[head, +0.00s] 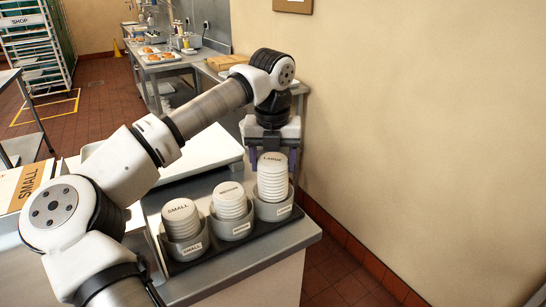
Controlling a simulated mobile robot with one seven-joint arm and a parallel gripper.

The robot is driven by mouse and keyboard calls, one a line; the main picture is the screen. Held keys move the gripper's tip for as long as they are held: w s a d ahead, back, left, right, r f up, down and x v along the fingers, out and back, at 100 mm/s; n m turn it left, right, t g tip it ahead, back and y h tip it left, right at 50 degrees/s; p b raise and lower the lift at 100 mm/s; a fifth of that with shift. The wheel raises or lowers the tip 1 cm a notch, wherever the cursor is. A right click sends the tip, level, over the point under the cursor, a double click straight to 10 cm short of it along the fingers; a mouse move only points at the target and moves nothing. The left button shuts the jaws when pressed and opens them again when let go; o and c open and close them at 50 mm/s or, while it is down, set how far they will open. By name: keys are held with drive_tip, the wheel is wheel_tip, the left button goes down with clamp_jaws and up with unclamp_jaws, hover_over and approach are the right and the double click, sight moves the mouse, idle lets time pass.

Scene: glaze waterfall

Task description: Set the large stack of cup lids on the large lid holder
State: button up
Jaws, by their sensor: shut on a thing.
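The large stack of cup lids (272,181) is white, with LARGE on its top lid. It stands upright in the large lid holder (275,211), a grey round cup at the right end of a dark tray (230,249). My gripper (272,160) points down over this stack and is shut on its upper part, with a dark finger on either side. The lower lids are hidden inside the holder, so I cannot tell whether the stack rests on its bottom.
The medium stack (229,201) and the small stack (181,218) stand in their own holders on the same tray, left of the large one. The tray sits near the counter's front edge (245,277). A plain wall (410,120) rises at right.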

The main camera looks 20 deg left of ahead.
drive_tip(key=shift+f+b, duration=0.7)
drive_tip(key=shift+f, duration=0.85)
drive_tip(key=shift+f+b, duration=0.6)
drive_tip(key=shift+b, duration=0.05)
idle(0.4)
drive_tip(key=o, duration=0.7)
drive_tip(key=shift+r, duration=0.15)
drive_tip(key=shift+s+d+r+p, duration=0.1)
drive_tip(key=shift+s+r+p, duration=0.1)
drive_tip(key=shift+r+p, duration=1.25)
drive_tip(key=shift+s+r+p, duration=0.2)
drive_tip(key=shift+r+p, duration=0.55)
drive_tip(key=shift+r, duration=1.35)
drive_tip(key=shift+s+d+r+p, duration=0.1)
drive_tip(key=shift+s+r+p, duration=0.1)
drive_tip(key=shift+r+p, duration=1.25)
drive_tip(key=shift+r+b, duration=0.35)
drive_tip(key=shift+b, duration=0.05)
drive_tip(key=shift+f, duration=0.1)
